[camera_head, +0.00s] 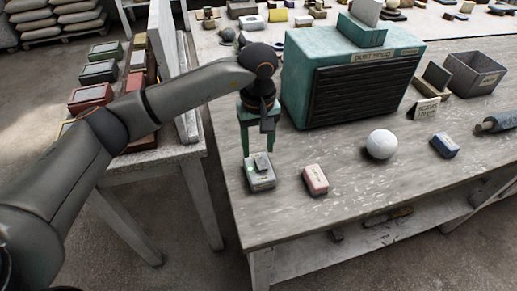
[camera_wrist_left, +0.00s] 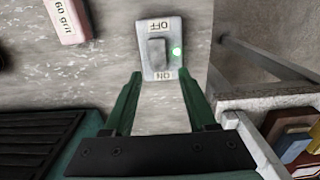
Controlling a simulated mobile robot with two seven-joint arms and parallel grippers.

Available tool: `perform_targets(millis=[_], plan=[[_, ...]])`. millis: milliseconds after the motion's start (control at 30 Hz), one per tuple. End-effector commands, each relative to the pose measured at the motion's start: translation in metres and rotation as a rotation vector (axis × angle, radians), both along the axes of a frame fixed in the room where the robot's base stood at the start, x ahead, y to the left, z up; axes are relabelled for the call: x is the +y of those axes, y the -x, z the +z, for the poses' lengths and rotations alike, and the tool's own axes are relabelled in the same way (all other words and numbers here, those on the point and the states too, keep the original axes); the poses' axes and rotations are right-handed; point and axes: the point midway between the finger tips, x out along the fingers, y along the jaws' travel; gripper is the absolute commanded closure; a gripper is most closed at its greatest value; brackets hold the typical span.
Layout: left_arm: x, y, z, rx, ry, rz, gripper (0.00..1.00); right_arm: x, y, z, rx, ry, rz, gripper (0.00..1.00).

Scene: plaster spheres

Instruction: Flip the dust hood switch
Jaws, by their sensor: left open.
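The dust hood switch (camera_head: 260,182) is a small grey box near the left front edge of the workbench, with a raised grey rocker. In the left wrist view the switch (camera_wrist_left: 147,70) has an OFF label, an ON label and a glowing green lamp (camera_wrist_left: 176,51). I cannot tell which way the rocker (camera_wrist_left: 157,51) is tilted. My left gripper (camera_head: 258,150) points down just above the switch. In the wrist view its green fingers (camera_wrist_left: 161,75) are apart, at the ON end, with nothing between them. My right gripper is out of view.
The teal dust hood (camera_head: 298,76) with a dark grille stands behind the switch. A pink grit block (camera_head: 316,180), a white sphere (camera_head: 381,144) and a blue block (camera_head: 445,145) lie to the right. A side table (camera_head: 180,152) with coloured boxes stands left.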

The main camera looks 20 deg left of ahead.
Motion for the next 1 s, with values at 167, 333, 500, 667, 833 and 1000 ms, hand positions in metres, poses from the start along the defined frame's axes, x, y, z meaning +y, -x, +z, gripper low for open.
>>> perform_targets(millis=[167,333,500,667,833,1000], plan=[[0.0,0.0,-0.018,0.0,0.001,0.001,0.43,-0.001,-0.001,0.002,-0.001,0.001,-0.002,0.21],[0.0,0.0,-0.023,0.0,0.001,0.0,0.43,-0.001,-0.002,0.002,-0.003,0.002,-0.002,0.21],[0.0,0.0,-0.023,0.0,0.001,0.0,0.43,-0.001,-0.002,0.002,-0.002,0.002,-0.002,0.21],[-0.001,0.0,-0.023,0.0,0.001,0.0,0.58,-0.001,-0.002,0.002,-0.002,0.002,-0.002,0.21],[0.0,0.0,-0.023,0.0,0.002,0.0,0.77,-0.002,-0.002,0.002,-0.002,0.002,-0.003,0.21],[0.0,0.0,-0.023,-0.001,0.002,0.0,0.96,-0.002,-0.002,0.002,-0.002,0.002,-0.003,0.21]])
